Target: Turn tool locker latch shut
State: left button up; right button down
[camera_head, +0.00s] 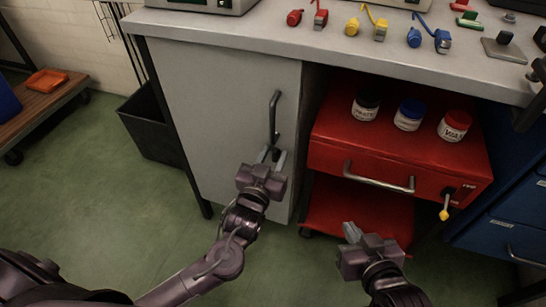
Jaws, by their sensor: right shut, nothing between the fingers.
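The grey tool locker door (225,95) stands below the bench top, its face flush with the frame as far as I can see. Its latch is a dark bent handle (274,115) that hangs upright near the door's right edge. My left gripper (271,155) is at the lower end of the latch. Its fingers look apart, one on each side of the bar's lower end; I cannot tell whether they touch it. My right gripper (350,231) is shut and empty, in front of the red cart's lower shelf. It is away from the latch.
A red drawer cart (400,155) stands right of the locker, with several jars on top and a yellow-tagged key (445,209). Blue drawers (520,222) are at far right. A black bin (150,125) stands left of the locker. Padlocks and tools lie on the bench top (240,32).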

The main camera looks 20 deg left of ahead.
pick_arm(q)
jog(key=shift+c, duration=0.3)
grip_shut()
